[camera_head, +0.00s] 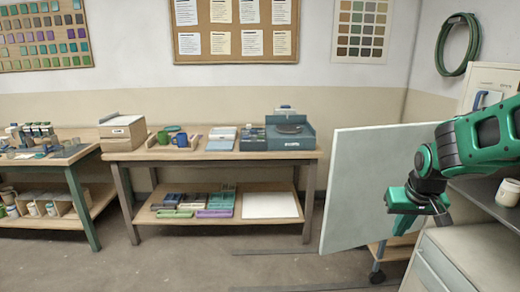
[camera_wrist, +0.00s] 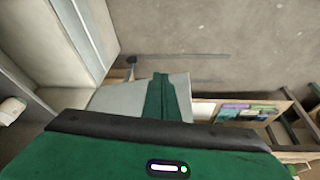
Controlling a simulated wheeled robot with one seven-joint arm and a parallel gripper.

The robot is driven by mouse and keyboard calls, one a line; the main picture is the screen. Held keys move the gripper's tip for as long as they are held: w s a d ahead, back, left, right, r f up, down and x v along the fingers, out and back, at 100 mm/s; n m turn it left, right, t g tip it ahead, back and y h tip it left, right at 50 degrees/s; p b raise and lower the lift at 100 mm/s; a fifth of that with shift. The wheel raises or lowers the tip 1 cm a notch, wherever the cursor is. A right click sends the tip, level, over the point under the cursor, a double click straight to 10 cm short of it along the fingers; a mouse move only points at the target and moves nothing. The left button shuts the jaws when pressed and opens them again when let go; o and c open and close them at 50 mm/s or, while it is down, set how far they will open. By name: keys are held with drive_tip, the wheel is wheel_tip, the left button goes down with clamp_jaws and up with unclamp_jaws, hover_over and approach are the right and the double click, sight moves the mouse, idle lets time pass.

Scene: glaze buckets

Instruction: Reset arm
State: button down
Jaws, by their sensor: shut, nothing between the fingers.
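My gripper (camera_head: 403,222) is green and black and hangs from my green arm at the right of the head view. It points downward in front of a pale upright panel (camera_head: 345,190), above the floor and a low wheeled cart (camera_head: 385,250). In the wrist view my gripper's green fingers (camera_wrist: 161,78) are together, with nothing between them. Whether the gripper touches the panel cannot be told.
A pale cabinet (camera_head: 485,262) stands close at the right, with a white jar (camera_head: 508,192) on a dark shelf. A wooden workbench (camera_head: 210,154) with boxes stands by the wall. The floor (camera_head: 200,265) in front is clear.

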drive_tip(key=s+d+m+g, duration=0.1)
drive_tip(key=s+m+g, duration=0.1)
drive_tip(key=s, duration=1.1)
drive_tip(key=s+d+m+g+y, duration=0.1)
drive_tip(key=s+d+m+g, duration=0.1)
drive_tip(key=s, duration=1.2)
drive_tip(key=shift+s+d+r, duration=0.15)
drive_tip(key=shift+d, duration=0.05)
